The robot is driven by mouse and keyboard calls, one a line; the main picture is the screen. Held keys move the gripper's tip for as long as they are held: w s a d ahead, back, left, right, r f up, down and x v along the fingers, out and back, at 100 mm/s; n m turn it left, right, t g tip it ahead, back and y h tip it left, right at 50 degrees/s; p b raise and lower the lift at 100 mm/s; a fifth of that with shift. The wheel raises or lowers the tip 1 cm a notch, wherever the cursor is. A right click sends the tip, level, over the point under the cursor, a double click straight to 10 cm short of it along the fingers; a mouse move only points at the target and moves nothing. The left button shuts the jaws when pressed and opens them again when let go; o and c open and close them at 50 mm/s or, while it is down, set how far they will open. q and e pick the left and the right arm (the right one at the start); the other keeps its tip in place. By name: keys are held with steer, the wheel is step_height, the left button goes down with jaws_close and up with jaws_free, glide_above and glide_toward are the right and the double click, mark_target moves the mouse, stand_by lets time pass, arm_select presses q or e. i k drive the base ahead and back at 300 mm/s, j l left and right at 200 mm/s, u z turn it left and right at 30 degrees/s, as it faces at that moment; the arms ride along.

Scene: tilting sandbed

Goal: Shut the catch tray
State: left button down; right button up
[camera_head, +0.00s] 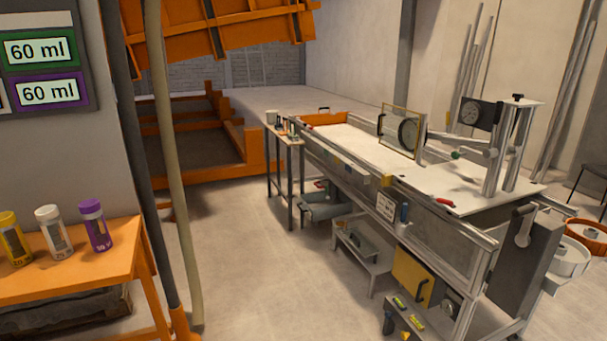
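The long sandbed (365,150) stands on a metal frame at the right, with a pale flat surface. No part is clearly marked as the catch tray. An orange part (325,119) with a small dark handle is at the bed's far end. A yellow panel (408,272) with a black handle is low at the near end, under the bed. I cannot tell which of these is the catch tray, or whether it is open or shut. Neither of my grippers is in view.
An orange table (75,262) with several small bottles stands at the left, beside upright poles. A narrow side table (285,138) stands by the bed's far left corner. A low step stool (362,248) stands beside the bed. The floor (255,265) between is clear.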

mark_target(314, 206)
steer(key=i+u, duration=0.25)
steer(key=i, duration=2.15)
steer(key=i+z, duration=0.15)
steer(key=i, duration=0.3)
steer(key=i+j+z, duration=0.15)
steer(key=i, duration=0.3)
steer(key=i+j+z, duration=0.15)
steer(key=i, duration=0.3)
steer(key=i+j+z, duration=0.15)
steer(key=i, duration=0.3)
steer(key=i+j+z, duration=0.55)
steer(key=i+j, duration=0.15)
steer(key=i, duration=0.1)
